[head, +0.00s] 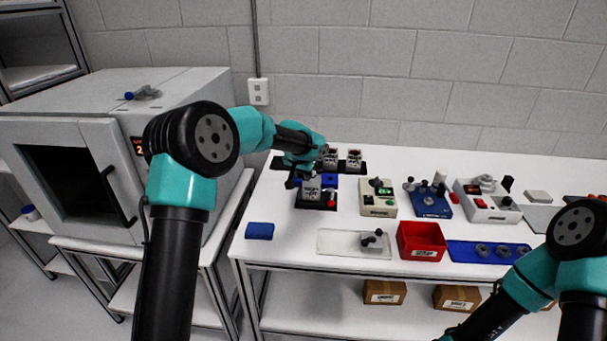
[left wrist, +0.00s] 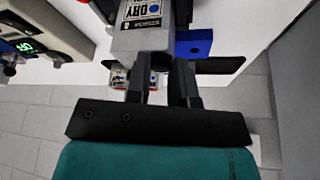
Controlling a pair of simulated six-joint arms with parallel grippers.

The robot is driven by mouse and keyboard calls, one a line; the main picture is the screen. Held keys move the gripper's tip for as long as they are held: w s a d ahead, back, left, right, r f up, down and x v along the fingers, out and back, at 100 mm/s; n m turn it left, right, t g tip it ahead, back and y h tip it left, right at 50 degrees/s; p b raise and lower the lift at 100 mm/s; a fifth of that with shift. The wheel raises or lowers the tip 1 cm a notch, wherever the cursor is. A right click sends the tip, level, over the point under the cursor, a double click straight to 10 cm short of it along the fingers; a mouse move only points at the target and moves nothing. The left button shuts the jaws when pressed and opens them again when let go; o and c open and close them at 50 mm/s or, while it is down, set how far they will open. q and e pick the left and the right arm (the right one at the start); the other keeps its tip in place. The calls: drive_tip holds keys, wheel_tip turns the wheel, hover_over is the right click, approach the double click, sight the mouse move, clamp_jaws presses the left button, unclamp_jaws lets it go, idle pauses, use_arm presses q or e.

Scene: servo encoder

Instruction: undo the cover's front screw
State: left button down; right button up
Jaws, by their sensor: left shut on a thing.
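A grey unit with a printed label (head: 311,188) stands on a black base near the left end of the white table. In the left wrist view its grey body (left wrist: 140,38) with the "DRY" label fills the top middle. My left gripper (head: 293,180) is at this unit's left side in the head view. In the left wrist view its dark fingers (left wrist: 160,82) reach up to the grey body and are shut on it, as far as I can tell. The cover's front screw cannot be made out. My right arm shows at the lower right, but its gripper is out of frame.
A blue block (head: 259,230) lies at the table's left front. Several instrument boxes, including a beige one (head: 378,200), stand right of the unit. More labelled units (head: 354,160) stand behind.

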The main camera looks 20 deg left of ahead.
idle(0.3)
use_arm(q)
drive_tip(key=c, duration=1)
unclamp_jaws()
drive_tip(key=shift+o, duration=0.2)
drive_tip(key=v, duration=1.7)
drive_tip(key=shift+r, duration=0.2)
drive_tip(key=shift+s, duration=0.1)
